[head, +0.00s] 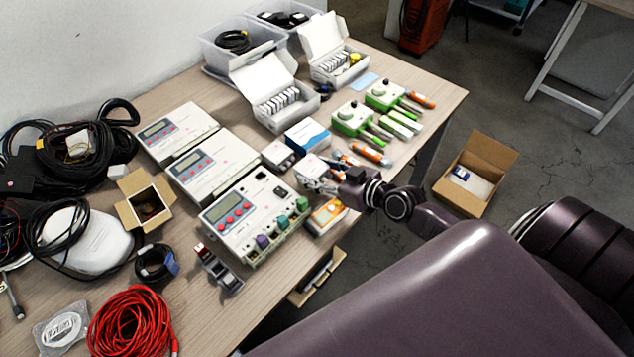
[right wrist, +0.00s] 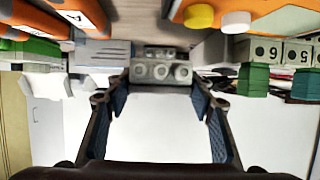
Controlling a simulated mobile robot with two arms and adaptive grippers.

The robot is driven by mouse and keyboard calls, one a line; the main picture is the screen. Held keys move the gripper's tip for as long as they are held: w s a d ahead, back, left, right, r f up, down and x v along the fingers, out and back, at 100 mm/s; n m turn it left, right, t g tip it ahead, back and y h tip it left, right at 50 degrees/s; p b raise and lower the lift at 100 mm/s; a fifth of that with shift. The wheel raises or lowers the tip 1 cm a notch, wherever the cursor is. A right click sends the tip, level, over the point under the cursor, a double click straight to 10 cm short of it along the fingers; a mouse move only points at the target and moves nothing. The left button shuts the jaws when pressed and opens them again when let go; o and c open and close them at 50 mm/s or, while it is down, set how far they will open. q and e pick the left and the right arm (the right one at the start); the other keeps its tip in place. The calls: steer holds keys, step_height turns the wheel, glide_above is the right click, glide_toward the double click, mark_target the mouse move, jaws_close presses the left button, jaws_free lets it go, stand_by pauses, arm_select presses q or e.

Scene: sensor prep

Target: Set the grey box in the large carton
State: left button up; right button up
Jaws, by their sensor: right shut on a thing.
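My right gripper (head: 336,182) is over the table's right side, shut on a pale grey box (head: 311,166). In the right wrist view, the fingers (right wrist: 161,100) lie along both sides of the box's plain light face (right wrist: 160,132). I cannot tell whether it touches the table. The large carton (head: 451,193) stands open on the floor at the right, beyond the table edge. A white item with a blue label (head: 472,181) lies inside it. My left gripper is not in view.
A second small grey box (head: 278,155) and a blue-white box (head: 308,136) are close to the gripper. Orange items (head: 371,154) and green devices (head: 353,117) lie behind it. A small open carton (head: 128,186) stands at left. Bare floor surrounds the large carton.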

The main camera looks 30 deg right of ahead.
step_height(320, 180, down, 4)
steer(key=shift+f+b, duration=0.1)
steer(key=shift+b, duration=0.65)
steer(key=o, duration=1)
